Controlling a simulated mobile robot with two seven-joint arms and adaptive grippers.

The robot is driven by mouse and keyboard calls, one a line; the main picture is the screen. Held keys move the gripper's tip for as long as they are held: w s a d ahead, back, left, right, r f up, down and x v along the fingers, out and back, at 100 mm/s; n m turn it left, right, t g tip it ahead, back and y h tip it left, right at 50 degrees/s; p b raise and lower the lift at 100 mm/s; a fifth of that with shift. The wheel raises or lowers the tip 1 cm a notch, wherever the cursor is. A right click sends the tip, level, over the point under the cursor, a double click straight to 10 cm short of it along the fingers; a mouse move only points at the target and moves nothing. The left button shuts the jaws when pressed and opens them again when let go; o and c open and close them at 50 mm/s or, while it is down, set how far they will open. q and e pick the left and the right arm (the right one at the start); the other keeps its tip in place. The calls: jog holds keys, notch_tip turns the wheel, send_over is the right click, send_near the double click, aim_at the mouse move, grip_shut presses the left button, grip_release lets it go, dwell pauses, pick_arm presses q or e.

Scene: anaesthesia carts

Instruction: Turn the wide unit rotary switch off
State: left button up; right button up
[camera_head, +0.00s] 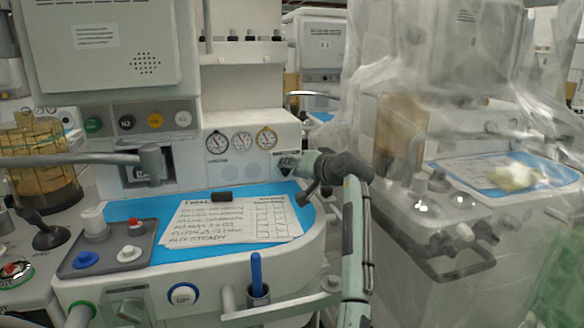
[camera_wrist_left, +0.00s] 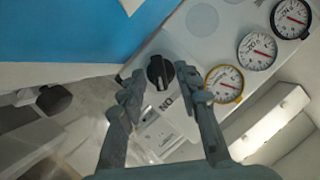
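The rotary switch is a round black knob (camera_wrist_left: 159,72) on the white panel, in the wrist view. Its raised grip lies roughly along the line to the dark letters "ON" (camera_wrist_left: 166,103) beside it. My left gripper (camera_wrist_left: 160,82) is open, with one finger on either side of the knob in the picture; I cannot tell whether they touch it. In the head view my left gripper (camera_head: 288,164) is at the panel, right of the gauges, and hides the knob. The uncovered cart (camera_head: 240,110) carries this panel. My right gripper is not in view.
Three round gauges (camera_head: 241,142) sit beside the switch. Below are a blue worktop (camera_head: 205,195) with papers (camera_head: 230,222) and a dark tray (camera_head: 115,248). A second cart under clear plastic (camera_head: 450,120) stands close on the right.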

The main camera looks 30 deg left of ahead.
pick_arm(q)
jog(key=shift+a, duration=0.1)
grip_shut()
